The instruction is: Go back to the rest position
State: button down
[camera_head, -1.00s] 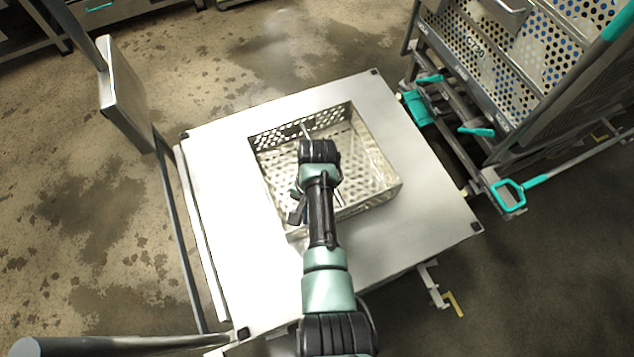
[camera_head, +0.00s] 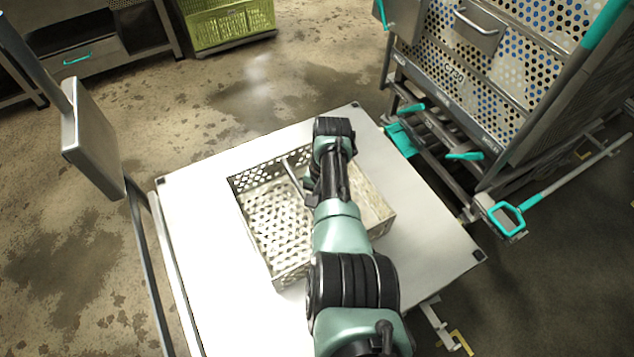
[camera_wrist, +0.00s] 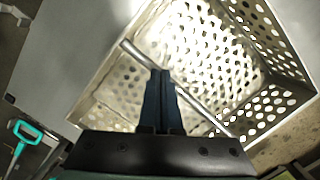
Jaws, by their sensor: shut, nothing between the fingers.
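My gripper (camera_wrist: 160,85) shows in the wrist view with its two dark fingers together and nothing between them. It points toward a perforated metal basket (camera_wrist: 262,28), and I cannot tell its exact height above it. In the head view my arm hides the gripper and passes over the right part of the basket (camera_head: 262,262). A thin metal bar (camera_wrist: 203,103) runs across the basket behind the fingertips. The bar also shows in the head view (camera_head: 291,172). The basket looks empty where I can see into it.
The basket sits on a pale metal table (camera_head: 200,255). A perforated cage (camera_head: 515,55) on a trolley with teal handles (camera_head: 508,217) stands close on the right. A grey post-mounted box (camera_head: 92,140) stands at the left. A green crate (camera_head: 228,22) is at the back.

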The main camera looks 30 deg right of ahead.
jog(key=shift+w, duration=0.1)
